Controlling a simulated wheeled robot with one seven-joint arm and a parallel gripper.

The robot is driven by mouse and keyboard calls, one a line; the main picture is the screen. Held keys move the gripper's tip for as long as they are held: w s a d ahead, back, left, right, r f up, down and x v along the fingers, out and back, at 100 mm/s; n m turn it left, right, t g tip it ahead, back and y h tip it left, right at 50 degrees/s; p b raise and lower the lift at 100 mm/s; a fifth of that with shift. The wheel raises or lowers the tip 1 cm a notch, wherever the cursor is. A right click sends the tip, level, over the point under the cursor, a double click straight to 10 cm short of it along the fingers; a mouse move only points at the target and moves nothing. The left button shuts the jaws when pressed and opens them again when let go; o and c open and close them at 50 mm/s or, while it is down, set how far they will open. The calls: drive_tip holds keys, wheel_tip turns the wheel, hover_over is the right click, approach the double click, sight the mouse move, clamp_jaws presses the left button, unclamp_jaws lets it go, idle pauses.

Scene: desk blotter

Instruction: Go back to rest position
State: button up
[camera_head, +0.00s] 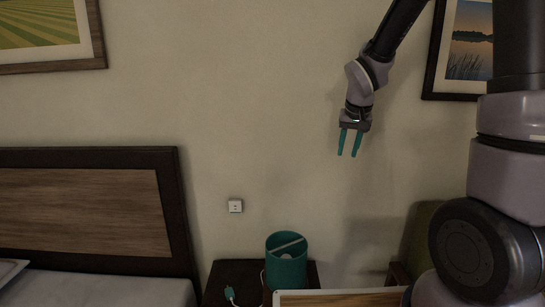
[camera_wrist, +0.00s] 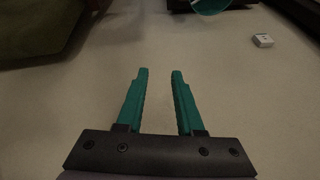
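My gripper (camera_head: 349,143) hangs fingers-down in the upper right of the head view, in front of the bare wall. Its two teal fingers are apart with nothing between them. The wrist view also shows my gripper (camera_wrist: 159,75) open and empty, with the pale wall behind the fingers. The gripper touches nothing that I can see.
A teal lamp (camera_head: 286,262) stands on a dark nightstand (camera_head: 222,277) beside a charger with a cable (camera_head: 230,294). A white wall socket (camera_head: 235,206) is above. A bed headboard (camera_head: 80,210) is at left, framed pictures (camera_head: 466,50) on the wall, a green chair (camera_head: 421,240) at lower right.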

drive_tip(key=s+d+r+m+t+y, duration=0.2)
drive_tip(key=s+r, duration=1.4)
drive_tip(key=s, duration=0.4)
drive_tip(key=shift+s+d+r+t, duration=0.35)
drive_tip(key=shift+s+r+t, duration=0.05)
